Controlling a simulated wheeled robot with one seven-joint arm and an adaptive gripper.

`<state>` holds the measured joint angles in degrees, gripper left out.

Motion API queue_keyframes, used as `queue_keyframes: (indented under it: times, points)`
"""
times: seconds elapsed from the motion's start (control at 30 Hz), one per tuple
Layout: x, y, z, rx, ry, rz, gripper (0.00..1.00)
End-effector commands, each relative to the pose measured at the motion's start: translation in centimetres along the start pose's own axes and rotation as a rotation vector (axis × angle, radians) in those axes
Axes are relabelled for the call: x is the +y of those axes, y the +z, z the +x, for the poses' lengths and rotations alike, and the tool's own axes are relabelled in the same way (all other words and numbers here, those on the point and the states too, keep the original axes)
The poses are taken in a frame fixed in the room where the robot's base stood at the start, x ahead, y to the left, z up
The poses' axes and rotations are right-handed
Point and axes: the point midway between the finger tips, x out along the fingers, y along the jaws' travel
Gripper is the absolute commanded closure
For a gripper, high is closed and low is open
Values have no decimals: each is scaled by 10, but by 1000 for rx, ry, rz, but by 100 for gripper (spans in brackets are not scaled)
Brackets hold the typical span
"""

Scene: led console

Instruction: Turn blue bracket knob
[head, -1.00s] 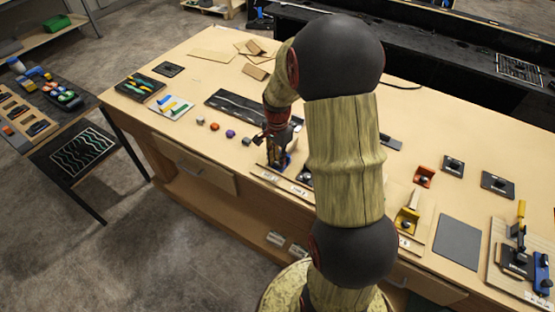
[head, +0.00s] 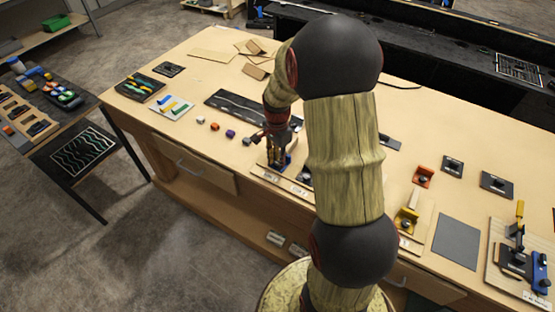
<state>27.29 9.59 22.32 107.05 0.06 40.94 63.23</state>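My gripper (head: 277,160) points down at a small blue bracket (head: 286,161) on a board near the front edge of the table. The gripper covers much of this bracket, and its knob is hidden or too small to make out. The fingers are at or just above the bracket; I cannot tell whether they touch it, nor whether they are open or shut. Another blue part (head: 541,272) with dark knobs stands at the far right on a wooden board.
A yellow bracket (head: 406,221) and an orange bracket (head: 423,175) stand right of my arm. Small coloured blocks (head: 214,127) lie left of the gripper, with a long dark panel (head: 240,106) behind. A grey plate (head: 456,241) lies flat at the right.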

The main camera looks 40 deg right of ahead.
Motion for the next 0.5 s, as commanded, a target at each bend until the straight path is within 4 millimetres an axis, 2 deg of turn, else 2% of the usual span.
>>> queue_keyframes:
  times: [0.23,0.5]
  points:
    - [0,0,0,0,1,-1,63]
    - [0,0,0,0,1,-1,63]
